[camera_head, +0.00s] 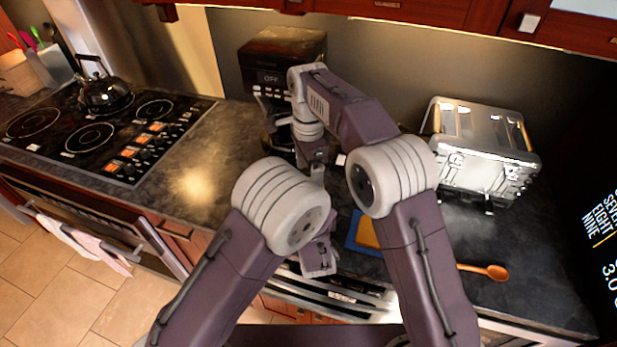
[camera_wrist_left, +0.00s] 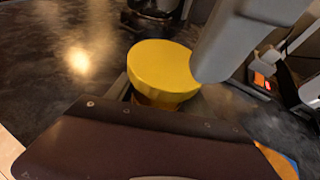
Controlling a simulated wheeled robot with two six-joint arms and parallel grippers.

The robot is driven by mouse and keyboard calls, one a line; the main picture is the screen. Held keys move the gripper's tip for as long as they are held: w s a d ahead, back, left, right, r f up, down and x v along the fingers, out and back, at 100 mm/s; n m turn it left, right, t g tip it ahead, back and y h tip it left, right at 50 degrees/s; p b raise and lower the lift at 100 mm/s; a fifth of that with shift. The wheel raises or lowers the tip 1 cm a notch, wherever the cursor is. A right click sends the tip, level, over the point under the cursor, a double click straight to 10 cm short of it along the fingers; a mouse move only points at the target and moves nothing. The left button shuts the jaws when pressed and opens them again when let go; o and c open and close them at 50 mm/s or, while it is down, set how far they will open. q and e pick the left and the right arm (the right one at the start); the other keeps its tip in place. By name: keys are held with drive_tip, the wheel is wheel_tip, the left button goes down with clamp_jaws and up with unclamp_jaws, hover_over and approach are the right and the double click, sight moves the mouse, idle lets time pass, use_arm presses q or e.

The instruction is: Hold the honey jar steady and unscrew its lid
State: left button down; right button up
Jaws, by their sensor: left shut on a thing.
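The honey jar shows in the left wrist view as a round yellow lid (camera_wrist_left: 162,68) on an amber body (camera_wrist_left: 155,102), mostly hidden below the lid. The jar looks upright and the lid is on it. My left gripper (camera_wrist_left: 150,98) is shut on the jar body, under the lid. A grey part of my right arm's end reaches in from the upper right of that view and overlaps the lid's right edge; I cannot tell if it touches. In the head view my right gripper (camera_head: 312,152) points down at the counter, its fingers unclear. My arms hide the jar there.
A coffee machine (camera_head: 272,72) stands close behind the grippers. A metal toaster (camera_head: 480,160) is at the right. A wooden spoon (camera_head: 492,271) and a blue item (camera_head: 354,240) lie near the front. The stove (camera_head: 95,130) with a kettle (camera_head: 104,95) is at the left.

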wheel_tip(320, 180, up, 3)
drive_tip(key=m, duration=0.3)
drive_tip(key=shift+r, duration=0.15)
wheel_tip(320, 180, down, 8)
drive_tip(key=shift+f, duration=0.1)
drive_tip(key=c, duration=1.4)
drive_tip(key=shift+o, duration=0.2)
drive_tip(key=n, duration=0.3)
